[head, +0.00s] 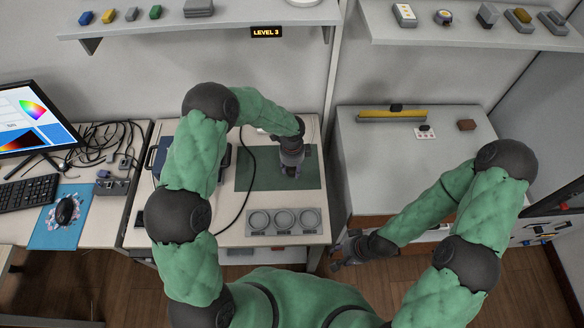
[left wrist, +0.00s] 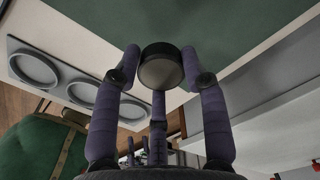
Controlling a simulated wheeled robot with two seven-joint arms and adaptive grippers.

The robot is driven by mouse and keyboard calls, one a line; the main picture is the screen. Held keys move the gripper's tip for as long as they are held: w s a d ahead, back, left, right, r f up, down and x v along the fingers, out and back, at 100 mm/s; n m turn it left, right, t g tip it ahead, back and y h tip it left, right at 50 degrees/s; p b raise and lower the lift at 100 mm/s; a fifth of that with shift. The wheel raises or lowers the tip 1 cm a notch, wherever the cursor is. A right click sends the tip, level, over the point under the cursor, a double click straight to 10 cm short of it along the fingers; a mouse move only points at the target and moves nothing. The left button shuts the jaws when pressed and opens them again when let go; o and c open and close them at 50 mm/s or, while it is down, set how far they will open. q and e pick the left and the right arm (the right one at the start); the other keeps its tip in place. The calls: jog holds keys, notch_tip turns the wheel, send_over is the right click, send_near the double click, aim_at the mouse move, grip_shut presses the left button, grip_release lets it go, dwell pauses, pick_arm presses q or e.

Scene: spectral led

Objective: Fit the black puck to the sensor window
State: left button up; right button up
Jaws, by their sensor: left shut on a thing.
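My left gripper (head: 291,170) is above the green mat (head: 245,175) on the middle bench. In the left wrist view its purple fingers are shut on the black puck (left wrist: 160,66), a short round piece with a dark rim and a paler end face. In the head view the puck is hidden by the gripper. My right gripper (head: 345,252) hangs near the front edge of the right bench, with nothing seen in it; its finger opening is unclear. A dark blue-grey device (head: 158,160) stands left of the mat, partly behind my left arm. I cannot make out the sensor window.
A grey tray (head: 249,232) with three round recesses lies in front of the mat; it also shows in the left wrist view (left wrist: 62,68). A black cable (head: 247,185) crosses the bench. The right bench (head: 385,170) is mostly clear. Shelves hang above.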

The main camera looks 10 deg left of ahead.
pick_arm(q)
jog(key=s+d+r+p, duration=0.1)
jog(key=s+d+r, duration=0.1)
jog(key=s+r, duration=0.6)
jog(key=s, duration=0.4)
jog(key=shift+d, duration=0.4)
jog(key=o, duration=0.6)
jog(key=shift+c, duration=0.2)
jog(key=c, duration=0.6)
jog(key=shift+c, duration=0.2)
